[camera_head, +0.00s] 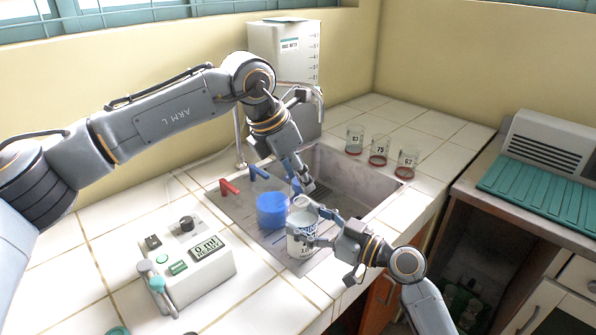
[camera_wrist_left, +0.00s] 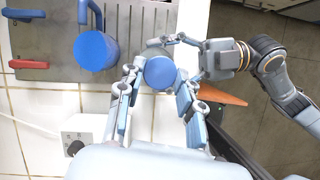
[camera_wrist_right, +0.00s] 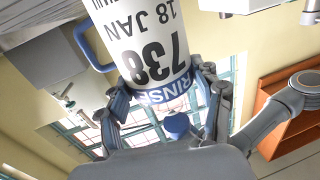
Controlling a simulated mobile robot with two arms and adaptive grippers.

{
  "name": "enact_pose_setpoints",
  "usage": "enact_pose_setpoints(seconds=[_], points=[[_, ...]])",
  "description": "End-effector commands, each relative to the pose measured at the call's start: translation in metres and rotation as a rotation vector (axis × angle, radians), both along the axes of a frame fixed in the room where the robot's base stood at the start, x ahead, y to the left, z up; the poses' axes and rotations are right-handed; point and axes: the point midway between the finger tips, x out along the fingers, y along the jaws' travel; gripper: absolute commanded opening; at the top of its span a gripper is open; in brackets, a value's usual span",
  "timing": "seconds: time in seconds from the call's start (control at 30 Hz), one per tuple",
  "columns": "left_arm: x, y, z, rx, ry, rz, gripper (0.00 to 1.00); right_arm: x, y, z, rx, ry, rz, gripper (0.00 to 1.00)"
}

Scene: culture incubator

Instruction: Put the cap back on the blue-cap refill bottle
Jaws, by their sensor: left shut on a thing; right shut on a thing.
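The blue cap (camera_wrist_left: 160,72) is a round disc between the fingers of my left gripper (camera_wrist_left: 158,98), which is shut on it and points down. The refill bottle (camera_head: 299,243) is white with a printed label; its number 738 and a blue band show in the right wrist view (camera_wrist_right: 140,45). My right gripper (camera_head: 318,228) is shut around the bottle's body from the right. My left gripper is just above the bottle's top in the head view (camera_head: 304,190). The fingers partly cover the cap and neck there, and I cannot tell whether cap and bottle touch.
A blue jug (camera_head: 271,211) stands close left of the bottle on the steel drainboard. The sink basin (camera_head: 345,180) and several numbered beakers (camera_head: 378,153) lie to the right. A control box (camera_head: 190,255) stands front left.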

Motion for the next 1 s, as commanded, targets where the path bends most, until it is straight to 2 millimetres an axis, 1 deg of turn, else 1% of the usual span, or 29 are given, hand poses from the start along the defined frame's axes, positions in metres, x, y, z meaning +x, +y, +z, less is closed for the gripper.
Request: enact_pose_setpoints(seconds=[0.27,0.63,1.0], points=[[0.0,0.0,-0.001,0.0,0.001,0.0,0.26,0.0,0.0,-0.001,0.0,0.001,0.0,0.09],[0.0,0.0,-0.018,0.001,0.002,0.001,0.26,0.0,0.0,-0.001,0.0,0.001,0.0,0.09],[0.0,0.0,-0.018,0.001,0.001,0.0,0.26,0.0,0.0,-0.001,0.0,0.001,0.0,0.09]])
